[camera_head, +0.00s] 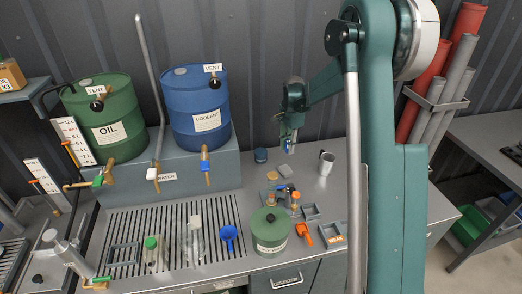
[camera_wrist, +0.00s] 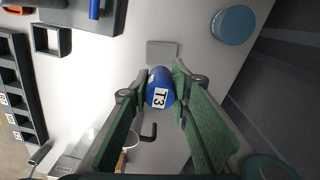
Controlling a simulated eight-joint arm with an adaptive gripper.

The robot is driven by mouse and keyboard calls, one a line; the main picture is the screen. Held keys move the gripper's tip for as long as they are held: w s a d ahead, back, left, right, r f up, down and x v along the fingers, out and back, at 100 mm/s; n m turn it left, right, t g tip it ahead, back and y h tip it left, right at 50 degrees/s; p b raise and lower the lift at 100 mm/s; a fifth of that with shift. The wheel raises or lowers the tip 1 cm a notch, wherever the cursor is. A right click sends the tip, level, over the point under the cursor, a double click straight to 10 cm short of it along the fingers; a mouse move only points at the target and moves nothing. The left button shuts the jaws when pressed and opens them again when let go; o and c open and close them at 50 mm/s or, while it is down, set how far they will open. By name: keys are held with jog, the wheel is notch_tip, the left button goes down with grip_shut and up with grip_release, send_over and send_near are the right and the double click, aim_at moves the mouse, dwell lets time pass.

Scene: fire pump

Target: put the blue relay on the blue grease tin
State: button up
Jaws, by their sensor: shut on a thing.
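The blue relay (camera_wrist: 160,82), a small blue cylinder with a white label reading T3, is held between the two fingers of my gripper (camera_wrist: 160,95) in the wrist view. In the head view my gripper (camera_head: 289,149) hangs above the bench, right of the blue grease tin. The blue grease tin (camera_head: 260,156) stands on the bench near the back wall. It also shows in the wrist view (camera_wrist: 233,25) at upper right, clear of my fingers. Its round lid looks bare.
A light mug (camera_head: 326,163) stands to the right of my gripper. Several small jars (camera_head: 273,178) and a green canister (camera_head: 269,231) stand in front. The coolant drum (camera_head: 195,105) is left of the tin. The bench between my gripper and the tin looks clear.

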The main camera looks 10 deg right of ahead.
jog(key=w+a+r+p, duration=0.2)
jog(key=w+a+p, duration=0.1)
jog(key=w+a, duration=0.7)
jog(key=shift+w+a+r+m, duration=0.3)
jog(key=shift+w+r+m, duration=0.1)
jog(key=shift+w, duration=0.7)
jog(key=shift+f, duration=0.15)
send_over(261, 151)
jog(key=shift+f, duration=3.05)
jog(key=shift+f, duration=0.15)
jog(key=shift+f+p, duration=0.3)
jog(key=shift+f, duration=1.4)
jog(key=shift+f, duration=0.2)
jog(key=o, duration=0.9)
